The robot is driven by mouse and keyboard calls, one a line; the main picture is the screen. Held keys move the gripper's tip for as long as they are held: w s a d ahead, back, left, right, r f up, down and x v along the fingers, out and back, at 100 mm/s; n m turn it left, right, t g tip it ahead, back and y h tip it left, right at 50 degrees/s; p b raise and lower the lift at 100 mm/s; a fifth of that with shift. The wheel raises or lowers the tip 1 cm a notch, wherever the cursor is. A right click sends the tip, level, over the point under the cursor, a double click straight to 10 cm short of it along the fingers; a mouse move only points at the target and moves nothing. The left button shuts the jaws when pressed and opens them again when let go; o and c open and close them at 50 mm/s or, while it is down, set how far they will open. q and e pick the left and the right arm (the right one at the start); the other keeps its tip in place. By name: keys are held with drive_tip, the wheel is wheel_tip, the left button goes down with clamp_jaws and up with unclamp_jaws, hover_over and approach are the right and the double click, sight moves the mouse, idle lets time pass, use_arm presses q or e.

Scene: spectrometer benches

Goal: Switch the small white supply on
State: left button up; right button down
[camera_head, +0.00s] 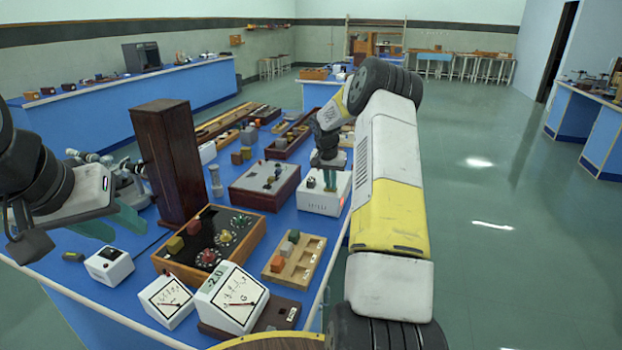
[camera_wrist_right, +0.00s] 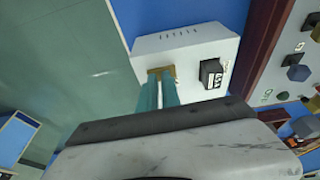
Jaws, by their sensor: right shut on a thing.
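The small white supply (camera_head: 322,196) is a white box with vent slots on the blue bench. A small red spot shows on its right side in the head view. My right gripper (camera_head: 330,180) points down at its top. In the right wrist view its teal fingers (camera_wrist_right: 160,90) are shut at a tan, brass-coloured piece on the white supply (camera_wrist_right: 185,45); the fingers hide much of this piece. A black switch-like part (camera_wrist_right: 212,73) with white marks sits beside them, apart from the fingers. My left gripper (camera_head: 112,224) has its teal fingers apart and empty, over the bench's left side.
A dark wooden box with a grey top (camera_head: 264,185) stands left of the supply. A tall brown block (camera_head: 168,160), a dial panel (camera_head: 208,245), meters (camera_head: 232,298) and another white box (camera_head: 109,265) crowd the bench. The floor (camera_head: 490,250) at right is clear.

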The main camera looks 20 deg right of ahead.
drive_tip(key=shift+s+d+f, duration=0.2)
drive_tip(key=shift+s+f, duration=0.05)
drive_tip(key=v, duration=0.8)
drive_tip(key=shift+w+a+r, duration=0.2)
drive_tip(key=shift+w, duration=0.15)
drive_tip(key=s+a+r+n+t+y, duration=0.1)
drive_tip(key=s+a+r+n, duration=0.1)
drive_tip(key=s+a+r, duration=0.5)
drive_tip(key=s+a+r+n+t, duration=0.15)
drive_tip(key=s+a+r, duration=0.25)
drive_tip(key=s+r, duration=0.5)
drive_tip(key=s+a+n+y, duration=0.1)
drive_tip(key=s+a, duration=0.2)
drive_tip(key=s, duration=0.4)
drive_tip(key=s+a+n+y, duration=0.1)
drive_tip(key=s+a+n, duration=0.1)
drive_tip(key=s, duration=0.6)
drive_tip(key=s+a+n+t+y, duration=0.1)
drive_tip(key=s+a, duration=0.3)
drive_tip(key=s, duration=0.4)
drive_tip(key=shift+a+r, duration=0.25)
drive_tip(key=shift+a, duration=0.05)
